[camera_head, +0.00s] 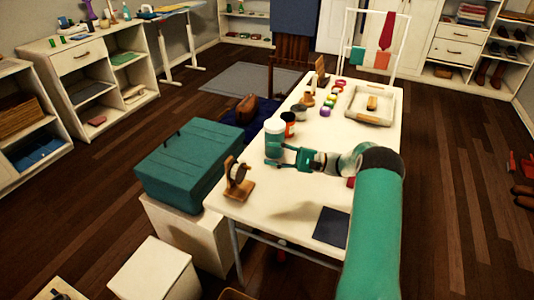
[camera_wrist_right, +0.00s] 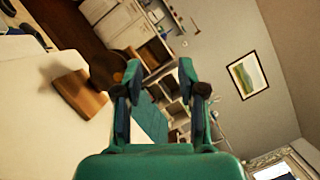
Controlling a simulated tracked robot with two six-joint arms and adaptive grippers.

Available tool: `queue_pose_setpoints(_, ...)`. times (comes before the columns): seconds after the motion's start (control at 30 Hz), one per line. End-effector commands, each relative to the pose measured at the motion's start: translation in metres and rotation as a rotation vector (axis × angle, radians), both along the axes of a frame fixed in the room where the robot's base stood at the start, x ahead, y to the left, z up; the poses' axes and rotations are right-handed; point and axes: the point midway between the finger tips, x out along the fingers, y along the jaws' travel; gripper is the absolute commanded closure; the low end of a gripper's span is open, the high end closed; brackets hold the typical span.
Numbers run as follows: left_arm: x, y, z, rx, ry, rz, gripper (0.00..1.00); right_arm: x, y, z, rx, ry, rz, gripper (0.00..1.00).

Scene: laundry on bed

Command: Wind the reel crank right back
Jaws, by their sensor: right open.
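A small reel with a dark round drum on a wooden stand (camera_head: 238,180) is at the near left corner of the white table. In the right wrist view its wooden base (camera_wrist_right: 82,95) and dark round part (camera_wrist_right: 107,69) show at left, partly behind a finger. I cannot make out the crank clearly. My right gripper (camera_head: 269,156) is open and empty above the table, behind and to the right of the reel, apart from it. In its wrist view the gripper (camera_wrist_right: 160,85) has nothing between its fingers. My left gripper is not in view.
A teal box (camera_head: 185,160) is left of the table (camera_head: 262,205). A dark flat pad (camera_head: 331,226) lies at the front. A tray (camera_head: 352,117) is farther back.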

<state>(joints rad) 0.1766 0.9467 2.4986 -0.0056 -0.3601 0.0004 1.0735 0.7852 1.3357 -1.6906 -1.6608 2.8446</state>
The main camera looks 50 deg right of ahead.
Motion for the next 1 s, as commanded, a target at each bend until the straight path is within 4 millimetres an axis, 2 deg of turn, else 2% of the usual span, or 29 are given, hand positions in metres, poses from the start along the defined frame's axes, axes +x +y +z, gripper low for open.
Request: queue_pose_setpoints(1.0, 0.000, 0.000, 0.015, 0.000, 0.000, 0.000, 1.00, -0.057, -0.042, 0.011, 0.001, 0.001, -0.002, 0.60)
